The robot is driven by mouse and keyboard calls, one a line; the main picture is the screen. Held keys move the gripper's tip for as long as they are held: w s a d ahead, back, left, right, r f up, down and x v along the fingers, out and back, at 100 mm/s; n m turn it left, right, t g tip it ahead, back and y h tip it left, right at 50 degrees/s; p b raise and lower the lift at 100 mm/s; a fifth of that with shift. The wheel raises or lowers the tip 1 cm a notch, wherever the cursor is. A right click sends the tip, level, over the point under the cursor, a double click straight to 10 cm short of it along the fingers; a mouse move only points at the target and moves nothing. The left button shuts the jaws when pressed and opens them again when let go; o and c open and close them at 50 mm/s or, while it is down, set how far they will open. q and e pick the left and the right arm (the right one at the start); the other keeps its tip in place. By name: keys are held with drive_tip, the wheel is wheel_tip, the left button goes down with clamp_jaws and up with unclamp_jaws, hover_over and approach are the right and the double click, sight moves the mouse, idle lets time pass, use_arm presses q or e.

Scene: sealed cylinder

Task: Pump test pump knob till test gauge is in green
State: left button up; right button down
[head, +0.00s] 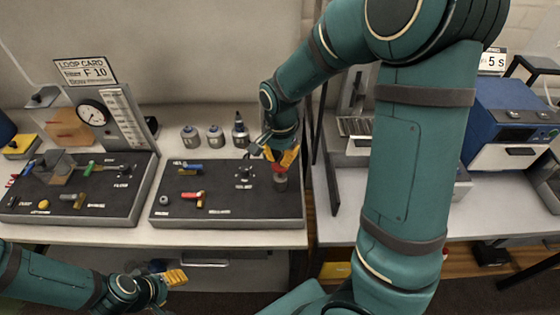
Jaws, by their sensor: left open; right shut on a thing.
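A red knob (280,168) tops a short grey pump cylinder (281,183) at the right end of the right dark panel. My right gripper (280,159) reaches down from above, its yellow fingers shut on the red knob and partly hiding it. A round white gauge (93,114) stands on the grey block behind the left panel. Its needle and any green zone are too small to read. My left gripper (174,278) is open and empty, low in front of the bench edge.
The right panel (228,190) holds blue, red and yellow parts. The left panel (75,211) holds several fittings and a yellow button. Several small bottles (215,137) stand behind the right panel. A blue-and-white machine (508,125) stands on the right bench.

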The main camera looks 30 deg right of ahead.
wheel_tip(320, 180, up, 5)
drive_tip(key=p, duration=0.4)
drive_tip(key=shift+r, duration=0.1)
idle(0.3)
idle(0.5)
